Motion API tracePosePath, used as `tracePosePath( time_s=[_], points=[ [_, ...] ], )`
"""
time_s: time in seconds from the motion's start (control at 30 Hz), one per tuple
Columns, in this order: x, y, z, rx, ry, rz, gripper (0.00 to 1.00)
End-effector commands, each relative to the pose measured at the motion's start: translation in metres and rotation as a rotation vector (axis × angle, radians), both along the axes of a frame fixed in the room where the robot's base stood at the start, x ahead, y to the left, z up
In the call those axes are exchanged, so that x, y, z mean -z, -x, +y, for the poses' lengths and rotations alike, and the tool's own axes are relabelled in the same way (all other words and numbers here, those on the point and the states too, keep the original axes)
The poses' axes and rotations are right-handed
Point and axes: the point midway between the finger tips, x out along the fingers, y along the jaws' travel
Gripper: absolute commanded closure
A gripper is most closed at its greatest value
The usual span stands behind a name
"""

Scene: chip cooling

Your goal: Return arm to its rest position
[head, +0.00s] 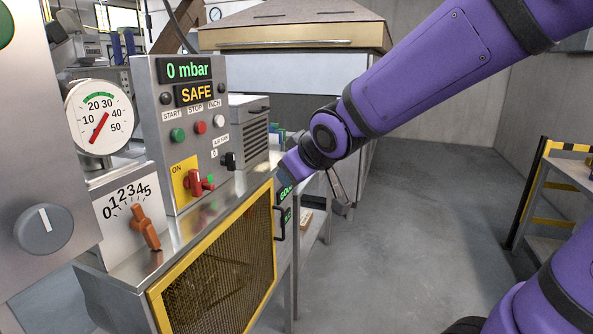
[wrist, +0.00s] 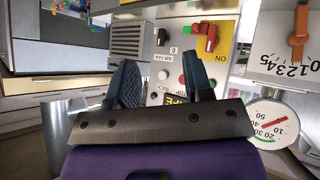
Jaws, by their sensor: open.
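My purple arm reaches in from the upper right of the head view, its wrist end beside the right side of the control cabinet. My gripper (wrist: 164,78) shows in the wrist view with its two dark fingers spread well apart and nothing between them. Beyond the fingers is the control panel (wrist: 178,60), seen upside down. In the head view this panel (head: 192,145) reads "0 mbar" and "SAFE". I cannot tell from these views whether the fingers touch anything.
A red switch (head: 199,184) is on the panel, above a yellow-framed mesh door (head: 225,255). An orange lever (head: 146,228) and a dial gauge (head: 99,117) are at left. Open grey floor (head: 430,210) lies at right, before a striped-edge rack (head: 548,185).

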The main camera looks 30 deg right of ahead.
Motion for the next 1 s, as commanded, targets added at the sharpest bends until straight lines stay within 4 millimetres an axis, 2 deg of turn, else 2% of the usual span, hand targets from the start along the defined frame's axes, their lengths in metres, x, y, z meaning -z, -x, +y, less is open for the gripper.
tracePosePath(
  time_s=[0.3,0.43,0.57,0.8,0.9,1.0],
  points=[
    [0.0,0.001,-0.001,0.003,0.0,0.002,0.54],
    [-0.006,0.014,-0.006,0.037,-0.008,0.028,0.54],
    [-0.016,0.048,-0.017,0.115,-0.037,0.098,0.54],
    [-0.027,0.131,-0.028,0.246,-0.135,0.278,0.54],
    [-0.028,0.159,-0.027,0.276,-0.173,0.339,0.54],
    [-0.029,0.177,-0.026,0.29,-0.198,0.382,0.54]
  ],
)
